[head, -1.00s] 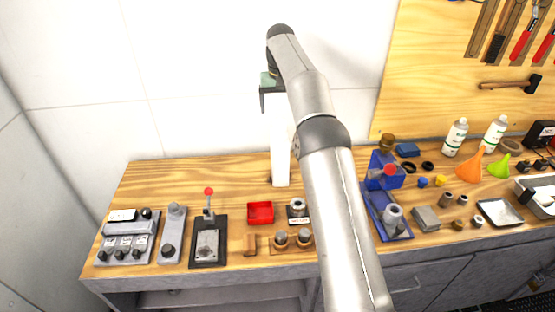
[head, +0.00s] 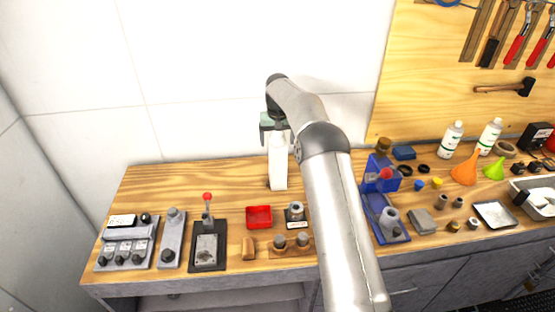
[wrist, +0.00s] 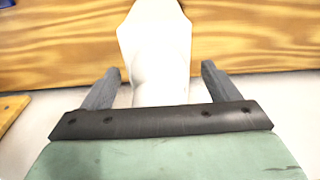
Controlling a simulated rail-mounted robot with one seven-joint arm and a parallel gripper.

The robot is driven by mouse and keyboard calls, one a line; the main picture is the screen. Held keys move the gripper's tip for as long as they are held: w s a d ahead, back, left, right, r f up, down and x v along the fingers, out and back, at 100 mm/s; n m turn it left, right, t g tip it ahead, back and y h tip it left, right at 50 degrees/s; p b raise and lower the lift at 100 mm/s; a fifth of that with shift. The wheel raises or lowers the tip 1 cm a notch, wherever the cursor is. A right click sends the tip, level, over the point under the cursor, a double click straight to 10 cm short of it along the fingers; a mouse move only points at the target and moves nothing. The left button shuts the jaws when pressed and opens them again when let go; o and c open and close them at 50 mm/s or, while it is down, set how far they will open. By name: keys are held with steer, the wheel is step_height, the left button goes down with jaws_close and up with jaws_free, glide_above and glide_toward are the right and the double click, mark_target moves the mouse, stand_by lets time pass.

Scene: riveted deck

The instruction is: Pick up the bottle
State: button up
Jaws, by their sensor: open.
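A tall plain white object (head: 278,170), which looks like the bottle, stands upright near the back of the wooden bench by the wall. My gripper (head: 274,128) is at its upper end in the head view and hides its top. In the wrist view the white bottle (wrist: 160,60) lies in line with the gap between the two grey fingers of my gripper (wrist: 158,70). The fingers are apart, with a visible gap on each side of it. I cannot tell how far down the bottle the fingertips reach.
A red tray (head: 259,217), a lever box (head: 207,245) and switch panels (head: 125,240) lie at the front left. A blue vise (head: 383,205) is right of my arm. Two labelled white bottles (head: 452,140) (head: 490,137) stand farther right.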

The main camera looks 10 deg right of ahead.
steer(key=shift+c, duration=0.3)
steer(key=c, duration=1.5)
jaws_close()
steer(key=shift+r, duration=0.1)
